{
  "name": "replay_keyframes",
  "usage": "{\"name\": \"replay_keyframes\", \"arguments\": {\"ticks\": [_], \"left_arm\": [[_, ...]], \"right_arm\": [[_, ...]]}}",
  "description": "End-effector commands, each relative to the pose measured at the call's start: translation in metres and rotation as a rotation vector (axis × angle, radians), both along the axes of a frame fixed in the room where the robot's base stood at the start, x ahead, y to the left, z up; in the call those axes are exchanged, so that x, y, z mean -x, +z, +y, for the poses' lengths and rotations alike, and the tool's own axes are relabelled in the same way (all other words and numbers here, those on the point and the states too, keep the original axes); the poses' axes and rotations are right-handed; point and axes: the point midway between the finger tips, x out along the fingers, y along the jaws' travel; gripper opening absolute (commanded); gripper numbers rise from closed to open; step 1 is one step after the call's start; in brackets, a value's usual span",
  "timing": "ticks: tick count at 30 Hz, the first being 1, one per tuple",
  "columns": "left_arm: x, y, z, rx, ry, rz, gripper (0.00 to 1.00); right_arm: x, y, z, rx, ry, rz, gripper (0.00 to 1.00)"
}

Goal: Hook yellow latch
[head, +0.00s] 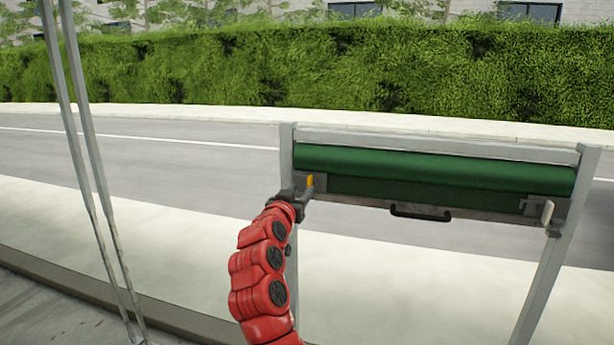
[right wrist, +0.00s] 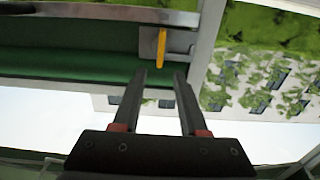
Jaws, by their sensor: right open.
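The yellow latch (head: 310,181) is a small upright piece at the left end of the green roller's frame in the head view. It also shows in the right wrist view (right wrist: 161,48) as a narrow yellow bar on a grey plate, just beyond the fingertips and between their lines. My right gripper (head: 301,192) is at the latch's left in the head view. In the right wrist view my right gripper (right wrist: 161,78) has its two fingers apart with nothing between them. The latch appears apart from the fingers. My left gripper is not in view.
The green roller (head: 430,170) spans two grey posts, with a black handle (head: 420,212) below it. A white latch-like piece (head: 548,212) sits at the right end. Thin metal poles (head: 85,150) stand at the left. Pavement, road and a hedge lie beyond.

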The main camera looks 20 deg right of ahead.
Motion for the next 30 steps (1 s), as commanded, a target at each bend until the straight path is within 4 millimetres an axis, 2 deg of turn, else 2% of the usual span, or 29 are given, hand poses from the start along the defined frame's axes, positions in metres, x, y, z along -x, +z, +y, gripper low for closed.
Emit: {"name": "replay_keyframes", "arguments": {"ticks": [1, 6, 12, 26, 30], "left_arm": [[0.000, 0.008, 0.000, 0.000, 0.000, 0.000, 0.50], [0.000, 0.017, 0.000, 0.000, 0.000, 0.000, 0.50], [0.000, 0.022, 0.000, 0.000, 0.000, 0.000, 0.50], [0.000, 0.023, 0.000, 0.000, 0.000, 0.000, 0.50], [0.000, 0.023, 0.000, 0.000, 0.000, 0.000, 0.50]], "right_arm": [[-0.009, 0.002, -0.008, 0.001, -0.003, 0.006, 0.42], [-0.032, 0.002, -0.023, 0.001, -0.001, 0.003, 0.42], [-0.048, 0.001, -0.033, 0.001, -0.001, 0.000, 0.42], [-0.055, -0.002, -0.037, 0.001, 0.001, 0.001, 0.42], [-0.055, -0.002, -0.037, 0.001, 0.002, 0.001, 0.19]]}}
